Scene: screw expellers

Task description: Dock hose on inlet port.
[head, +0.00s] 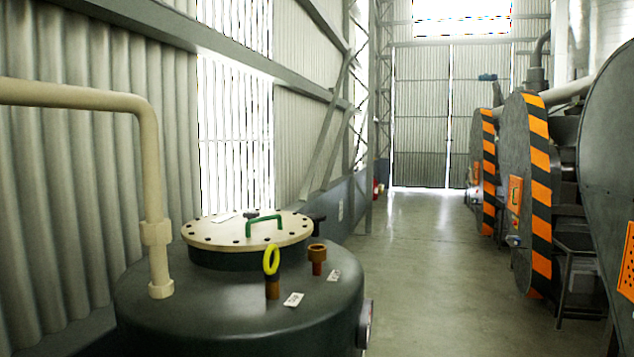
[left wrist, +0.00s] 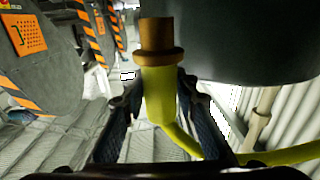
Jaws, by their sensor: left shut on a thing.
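My left gripper (left wrist: 158,110) is shut on a yellow hose (left wrist: 158,88), with one dark finger on each side of it. The hose ends in a brown fitting (left wrist: 158,42) beyond the fingertips, and its tail bends away to the lower right. In the head view, a dark tank (head: 240,318) carries two brown ports on top. No label readable enough marks which is the inlet. Neither gripper shows in the head view.
A bolted cream lid (head: 205,230) with a green handle (head: 265,221) tops the tank. A beige pipe (head: 155,190) enters it at left. Striped machines (head: 540,180) line the right side; the floor (head: 430,260) between is clear. A dark rounded body (left wrist: 250,45) is close to the fitting.

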